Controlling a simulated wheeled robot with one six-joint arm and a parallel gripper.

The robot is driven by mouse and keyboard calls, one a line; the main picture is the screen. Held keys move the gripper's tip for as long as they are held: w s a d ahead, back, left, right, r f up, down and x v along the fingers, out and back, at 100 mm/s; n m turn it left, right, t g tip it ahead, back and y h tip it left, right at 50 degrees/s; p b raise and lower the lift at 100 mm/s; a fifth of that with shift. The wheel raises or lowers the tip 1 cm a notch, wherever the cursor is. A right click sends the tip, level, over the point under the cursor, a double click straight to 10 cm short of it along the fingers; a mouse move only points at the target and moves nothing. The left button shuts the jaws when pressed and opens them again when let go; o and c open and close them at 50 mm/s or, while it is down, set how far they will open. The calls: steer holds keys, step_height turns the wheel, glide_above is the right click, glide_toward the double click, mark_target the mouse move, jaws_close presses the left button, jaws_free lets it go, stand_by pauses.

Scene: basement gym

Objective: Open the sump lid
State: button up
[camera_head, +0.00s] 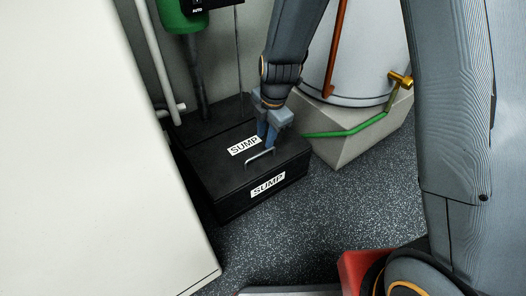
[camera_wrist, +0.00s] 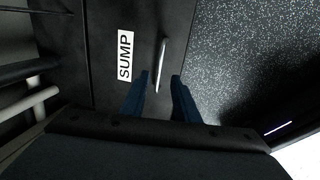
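The black sump box stands on the floor, with its flat lid (camera_head: 216,156) lying closed on top. A white SUMP label is on the lid and another is on the front face. A grey metal bar handle (camera_head: 260,154) sits on the lid near its front edge. My gripper (camera_head: 267,142) points down just above the lid, by the handle. In the wrist view, the two blue fingers (camera_wrist: 157,88) are apart, and the handle (camera_wrist: 161,64) lies ahead of and between their tips. No contact with the handle is clear.
A green pump unit (camera_head: 182,14) and pipe stand behind the box. A white tank (camera_head: 358,60) on a concrete plinth (camera_head: 345,150), with a green hose, stands close on the right. A white panel (camera_head: 80,160) fills the left. Speckled floor (camera_head: 310,215) in front is clear.

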steer(key=f+b, duration=0.1)
steer(key=f, duration=0.1)
steer(key=w+f+b, duration=0.1)
steer(key=f, duration=0.1)
steer(key=f+b, duration=0.1)
steer(key=f, duration=0.2)
steer(key=shift+w+a+f+b, duration=0.1)
steer(key=shift+w+a+b, duration=0.05)
steer(key=shift+a+b, duration=0.25)
jaws_close()
